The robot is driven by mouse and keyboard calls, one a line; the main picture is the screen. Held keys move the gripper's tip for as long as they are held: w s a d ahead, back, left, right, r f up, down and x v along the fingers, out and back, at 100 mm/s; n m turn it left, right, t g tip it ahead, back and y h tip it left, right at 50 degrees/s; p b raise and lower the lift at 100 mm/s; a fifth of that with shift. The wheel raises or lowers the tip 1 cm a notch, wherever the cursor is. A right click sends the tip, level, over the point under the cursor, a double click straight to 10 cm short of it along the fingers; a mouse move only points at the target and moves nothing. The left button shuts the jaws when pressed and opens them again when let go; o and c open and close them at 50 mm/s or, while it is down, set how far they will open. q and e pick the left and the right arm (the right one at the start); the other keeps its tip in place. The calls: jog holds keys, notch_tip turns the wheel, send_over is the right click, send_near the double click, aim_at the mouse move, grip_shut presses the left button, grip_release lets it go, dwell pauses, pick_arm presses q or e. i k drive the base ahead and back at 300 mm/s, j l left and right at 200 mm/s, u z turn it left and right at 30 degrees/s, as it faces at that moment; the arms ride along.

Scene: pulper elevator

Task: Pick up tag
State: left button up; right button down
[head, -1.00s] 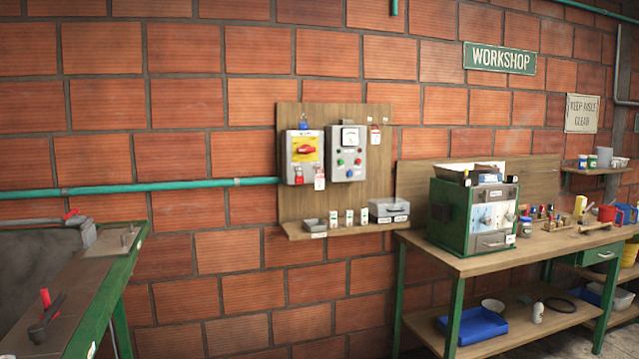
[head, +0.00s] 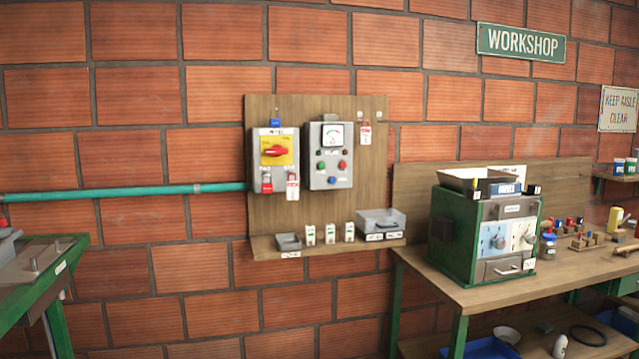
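Several small tags show on the wooden wall panel (head: 222,215). A white and red tag (head: 365,133) hangs at the panel's upper right, beside the grey control box (head: 330,178). Another white and red tag (head: 293,187) hangs by the lower right of the grey switch box (head: 276,181) with its yellow plate and red rotary handle. A red item with a white label (head: 267,182) sits at that box's lower left. I cannot tell which tag the task names. Neither of my grippers is in view.
A shelf (head: 335,245) under the panel holds a small grey tray (head: 288,242), several white and green pieces and a lidded grey box (head: 381,222). A workbench (head: 470,296) with a green machine (head: 455,235) stands at right. A green-framed table (head: 35,280) stands at left.

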aim_at(293, 194)
jog(key=i+l, duration=1.65)
jog(key=i, duration=0.2)
